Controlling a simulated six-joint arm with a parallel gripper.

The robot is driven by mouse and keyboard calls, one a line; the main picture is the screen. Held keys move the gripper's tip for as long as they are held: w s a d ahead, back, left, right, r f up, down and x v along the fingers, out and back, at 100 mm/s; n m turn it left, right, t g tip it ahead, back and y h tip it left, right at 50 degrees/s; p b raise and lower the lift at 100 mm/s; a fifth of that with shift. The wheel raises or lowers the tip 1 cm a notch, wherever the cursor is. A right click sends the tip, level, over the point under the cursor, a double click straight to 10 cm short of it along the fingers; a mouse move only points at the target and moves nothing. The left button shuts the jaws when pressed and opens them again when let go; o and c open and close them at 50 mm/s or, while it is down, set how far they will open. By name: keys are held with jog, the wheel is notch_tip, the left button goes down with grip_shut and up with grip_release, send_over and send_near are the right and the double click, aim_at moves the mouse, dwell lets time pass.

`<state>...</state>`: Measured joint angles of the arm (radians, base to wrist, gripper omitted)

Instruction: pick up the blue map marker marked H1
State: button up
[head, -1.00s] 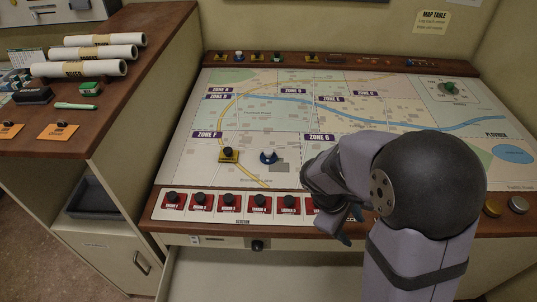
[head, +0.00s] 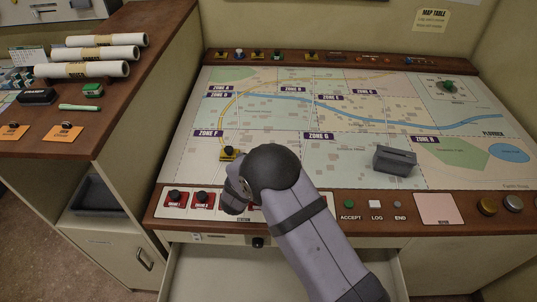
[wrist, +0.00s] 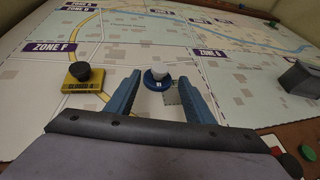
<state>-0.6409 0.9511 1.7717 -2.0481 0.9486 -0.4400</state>
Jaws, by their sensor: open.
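In the wrist view a blue round map marker (wrist: 158,80) with a pale knob stands upright on the map; its label is too small to read surely. My gripper (wrist: 158,76) is open, with its two blue fingers apart on either side of this marker in the picture. I cannot tell whether they touch it. In the head view my arm hides the marker and most of the gripper. A yellow marker marked CLOSED A (wrist: 82,78) with a dark knob stands left of the left finger; it also shows in the head view (head: 229,154).
A dark grey block-like device (head: 395,160) sits on the map to the right. A row of red-labelled knobs (head: 188,199) runs along the front edge, partly hidden by my arm. More markers stand on the back ledge (head: 340,58). The upper middle of the map is clear.

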jog(key=shift+p+x, duration=0.9)
jog(key=shift+x, duration=0.7)
jog(key=shift+p+x, duration=0.9)
jog(key=shift+x, duration=1.2)
jog(key=shift+a, duration=0.1)
jog(key=c, duration=1.1)
